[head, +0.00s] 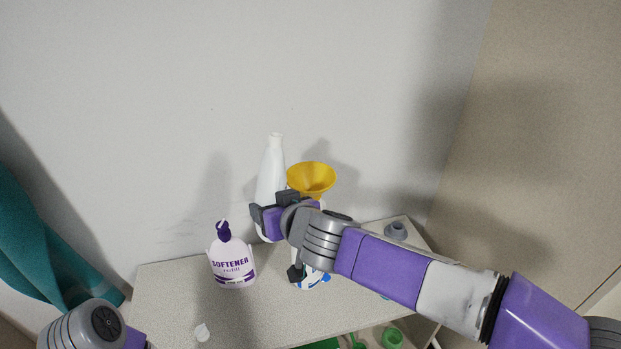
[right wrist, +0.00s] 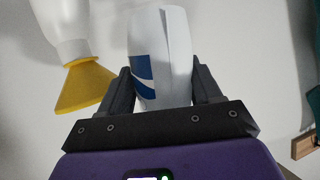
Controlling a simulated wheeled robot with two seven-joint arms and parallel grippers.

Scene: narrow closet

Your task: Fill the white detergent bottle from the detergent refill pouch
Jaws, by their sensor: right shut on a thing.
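The white detergent bottle (head: 314,281) stands on the shelf, mostly hidden behind my right arm; a little blue print shows. A yellow funnel (head: 311,178) sits above it. The right wrist view shows the funnel (right wrist: 84,88) in the mouth of the white bottle (right wrist: 62,24). My right gripper (head: 267,215) is shut on a tall white container with a blue mark (right wrist: 165,60), which looks like the detergent refill pouch (head: 272,172). It is nearly upright, narrow end up, just left of the funnel and apart from it. My left gripper is out of view.
A white softener refill pouch (head: 232,262) with a purple cap stands on the speckled shelf (head: 170,290) at the left. A small grey piece (head: 396,231) lies at the right. Green items (head: 391,338) show below the shelf. A teal cloth-like thing (head: 35,245) is far left. Walls close in behind and right.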

